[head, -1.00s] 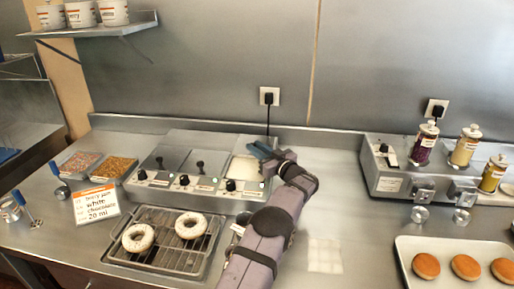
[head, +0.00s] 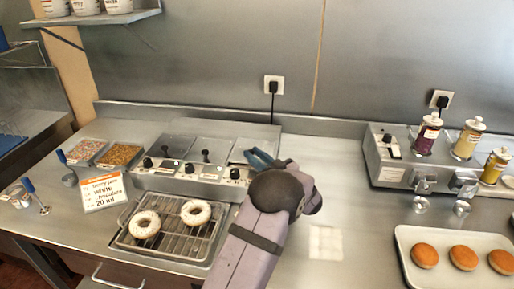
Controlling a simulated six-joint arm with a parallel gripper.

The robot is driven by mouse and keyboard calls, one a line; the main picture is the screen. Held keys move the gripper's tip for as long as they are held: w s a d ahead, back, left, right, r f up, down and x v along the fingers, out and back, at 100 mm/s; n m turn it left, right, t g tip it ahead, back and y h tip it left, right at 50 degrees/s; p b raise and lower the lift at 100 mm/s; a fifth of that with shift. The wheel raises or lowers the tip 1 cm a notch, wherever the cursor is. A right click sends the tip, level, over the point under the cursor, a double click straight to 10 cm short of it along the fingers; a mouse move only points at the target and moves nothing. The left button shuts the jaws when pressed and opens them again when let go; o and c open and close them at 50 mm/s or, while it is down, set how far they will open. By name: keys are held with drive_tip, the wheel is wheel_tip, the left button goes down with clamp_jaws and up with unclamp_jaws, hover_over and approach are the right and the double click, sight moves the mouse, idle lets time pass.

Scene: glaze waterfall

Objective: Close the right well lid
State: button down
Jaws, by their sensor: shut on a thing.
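The glaze warmer (head: 190,183) stands on the counter with wells side by side on top. The left lid (head: 176,145) and middle lid (head: 212,147) lie flat over their wells, each with a dark knob. Over the right well a grey lid surface (head: 243,147) shows, and no white glaze is visible there. My gripper (head: 258,157), with blue fingers, is at the right well and shut on what looks like the right lid. The fingers hide the grip point and knob. I cannot tell whether the lid sits fully flat.
A wire rack (head: 165,236) with two white-glazed donuts is in front of the warmer. Sprinkle trays (head: 118,154) and a label card (head: 102,192) are at left. A dispenser unit (head: 388,163) and a tray of plain donuts (head: 408,238) are at right.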

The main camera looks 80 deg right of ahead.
drive_tip(key=a, duration=0.2)
drive_tip(key=shift+a, duration=0.35)
drive_tip(key=shift+f, duration=0.15)
drive_tip(key=c, duration=1.6)
unclamp_jaws()
drive_tip(key=shift+a, duration=0.1)
drive_tip(key=shift+c, duration=0.2)
drive_tip(key=shift+a, duration=0.1)
wheel_tip(320, 180, up, 10)
drive_tip(key=b, duration=0.1)
drive_tip(key=shift+w, duration=0.1)
